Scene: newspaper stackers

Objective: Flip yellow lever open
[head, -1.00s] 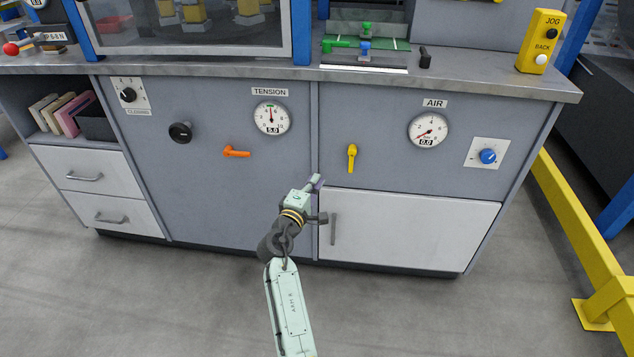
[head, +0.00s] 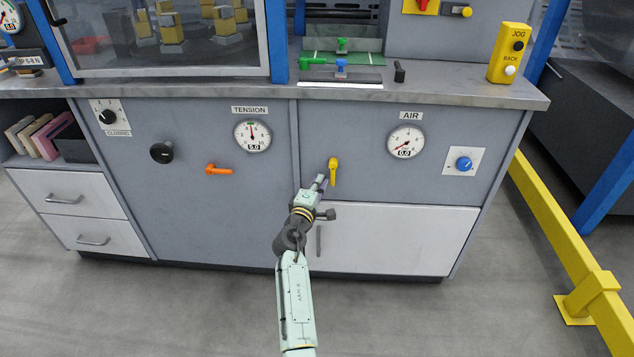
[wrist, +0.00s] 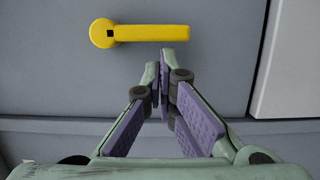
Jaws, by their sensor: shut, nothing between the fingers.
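The yellow lever (head: 333,170) is on the grey cabinet front, below and left of the AIR gauge (head: 405,142). In the head view its handle hangs down from its pivot. The wrist view shows the lever (wrist: 150,33) lying across the top, with its round pivot at the left end and its handle reaching right. My gripper (head: 322,181) is just below and left of the lever's lower end. In the wrist view my gripper (wrist: 162,65) has its fingertips together, empty, close to the handle's edge. A small gap shows there; contact is hard to tell.
The AIR gauge reads 0.0. A blue knob (head: 464,164) is to its right. An orange lever (head: 218,170) and the TENSION gauge (head: 252,135) are to the left. A white door (head: 390,240) with a handle lies below the yellow lever. The countertop edge (head: 420,97) juts above.

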